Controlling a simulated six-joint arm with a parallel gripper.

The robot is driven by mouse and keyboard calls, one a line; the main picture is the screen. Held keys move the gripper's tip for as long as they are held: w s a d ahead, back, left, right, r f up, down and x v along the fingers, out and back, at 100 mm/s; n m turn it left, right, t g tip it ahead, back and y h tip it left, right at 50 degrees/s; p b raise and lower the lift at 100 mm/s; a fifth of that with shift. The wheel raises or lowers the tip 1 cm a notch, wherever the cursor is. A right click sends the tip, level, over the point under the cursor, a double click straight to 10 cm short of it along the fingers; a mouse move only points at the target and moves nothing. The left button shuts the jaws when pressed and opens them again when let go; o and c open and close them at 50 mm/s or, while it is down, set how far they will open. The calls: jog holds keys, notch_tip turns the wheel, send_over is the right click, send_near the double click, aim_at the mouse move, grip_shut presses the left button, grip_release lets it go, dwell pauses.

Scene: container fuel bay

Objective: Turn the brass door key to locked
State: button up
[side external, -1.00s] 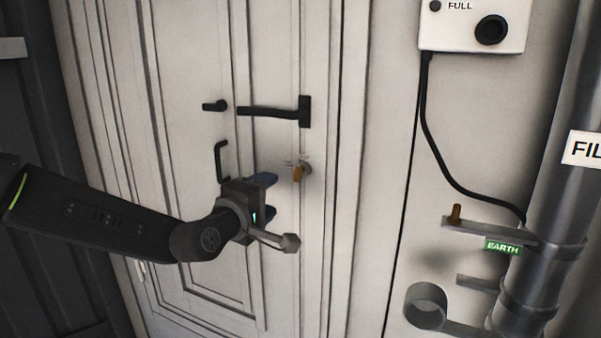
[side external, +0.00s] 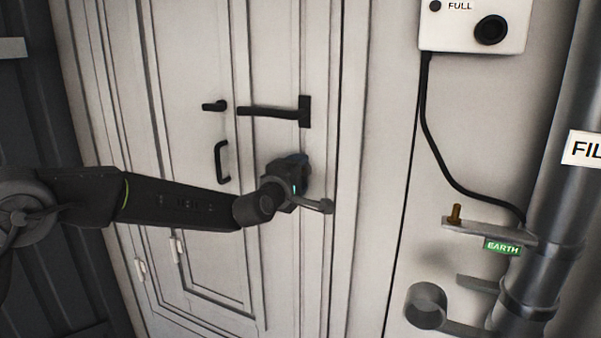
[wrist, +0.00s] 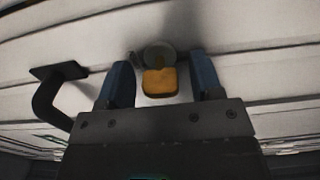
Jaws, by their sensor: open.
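The brass key (wrist: 160,82) sits in a round grey lock (wrist: 157,55) on the pale door (side external: 190,130). In the wrist view the key's bow lies between the two blue fingers of my gripper (wrist: 163,84), with a gap on both sides. My gripper is open. In the side external view my gripper (side external: 302,172) is at the door over the lock and hides the key and lock.
A black lever handle (side external: 270,112) is just above my gripper, and a black pull handle (side external: 221,162) is to its left. To the right are an earth bracket (side external: 490,230), a grey pipe (side external: 560,190) and a white box (side external: 472,28) with a hanging cable.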

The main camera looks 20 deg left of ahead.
jog(key=shift+w, duration=0.65)
jog(key=c, duration=0.9)
